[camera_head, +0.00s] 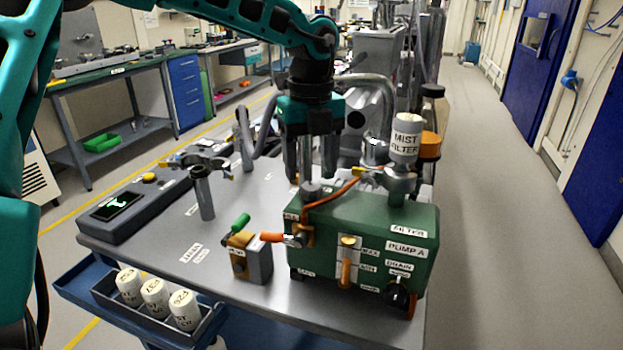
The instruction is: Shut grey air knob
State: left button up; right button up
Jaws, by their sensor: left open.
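My left gripper (312,176) comes down from above, pointing downward over the near-left top of the green pump (385,225) marked PUMP A. Its jaws are open. A small round grey knob (311,190) stands on the pump top directly below and between the fingertips. It looks like the grey air knob, but I cannot read a label on it. Whether the fingers touch it I cannot tell. My right gripper is not in view.
A white mist filter (405,138) stands on the pump; an orange cable (335,192) runs beside the knob. A green-handled valve (240,225) is left of the pump. The table's middle-left (170,225) is mostly clear.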

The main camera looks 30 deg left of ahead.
aim_at(311, 186)
pick_arm(q)
jog(key=shift+f, duration=1.95)
jog(key=shift+c, duration=0.4)
jog(key=c, duration=1)
jog(key=shift+o, duration=0.2)
